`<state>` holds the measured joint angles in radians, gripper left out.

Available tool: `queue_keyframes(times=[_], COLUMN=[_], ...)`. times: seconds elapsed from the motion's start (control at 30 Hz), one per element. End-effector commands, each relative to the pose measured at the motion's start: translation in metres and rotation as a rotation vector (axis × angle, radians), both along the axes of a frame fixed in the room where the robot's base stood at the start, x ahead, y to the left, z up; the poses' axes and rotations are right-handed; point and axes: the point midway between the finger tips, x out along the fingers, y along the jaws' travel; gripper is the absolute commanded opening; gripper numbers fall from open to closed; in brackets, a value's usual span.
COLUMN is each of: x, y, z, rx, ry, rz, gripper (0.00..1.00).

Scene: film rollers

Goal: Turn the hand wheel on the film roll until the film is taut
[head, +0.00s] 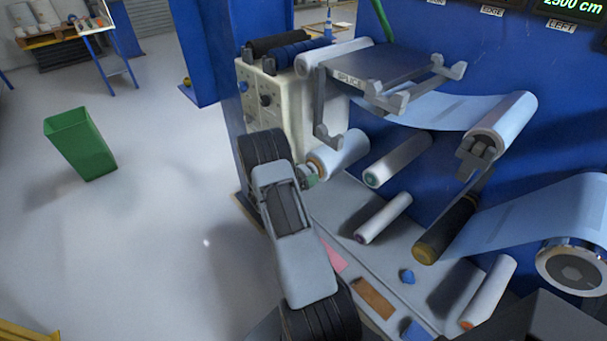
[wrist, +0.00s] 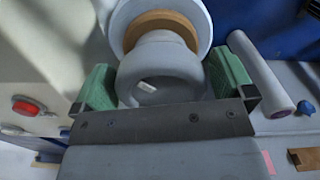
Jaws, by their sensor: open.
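The film roll (head: 345,152) is a white roll with a brown core on the machine's front, low beside the cream control box. In the wrist view the white roll (wrist: 203,22) and its brown core ring lie just beyond the grey round hand wheel (wrist: 160,68). My gripper (wrist: 163,84) is open, with one green finger on each side of the hand wheel. Whether the fingers touch it I cannot tell. In the head view my gripper (head: 309,178) is at the roll's left end and mostly hides the wheel. Pale blue film (head: 430,109) runs from the splice table to an upper-right roller.
The grey splice table (head: 375,68) with its brackets overhangs the roll. The cream control box (head: 290,105) stands close on the left. White rollers (head: 398,158) and a dark roller (head: 445,230) lie to the right. Open floor with a green bin (head: 80,145) is at left.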

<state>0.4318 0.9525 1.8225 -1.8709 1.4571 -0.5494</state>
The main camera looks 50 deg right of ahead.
Motion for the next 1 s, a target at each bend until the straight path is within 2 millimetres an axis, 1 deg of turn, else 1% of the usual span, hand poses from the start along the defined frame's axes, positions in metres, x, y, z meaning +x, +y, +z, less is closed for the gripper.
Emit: queue_keyframes(times=[0.13, 0.23, 0.5, 0.7, 0.83, 1.0], x=[0.001, 0.003, 0.010, 0.013, 0.015, 0.015], y=[0.006, 0.020, 0.075, 0.110, 0.125, 0.135], z=[0.000, -0.001, -0.001, -0.001, -0.001, 0.000], rx=[-0.001, 0.001, -0.001, 0.000, 0.000, 0.000], ry=[0.000, 0.000, -0.001, 0.000, 0.000, 0.000], rz=[0.002, 0.004, 0.006, 0.004, 0.003, 0.002], gripper=[1.00, 1.00, 1.00, 1.00, 1.00, 1.00])
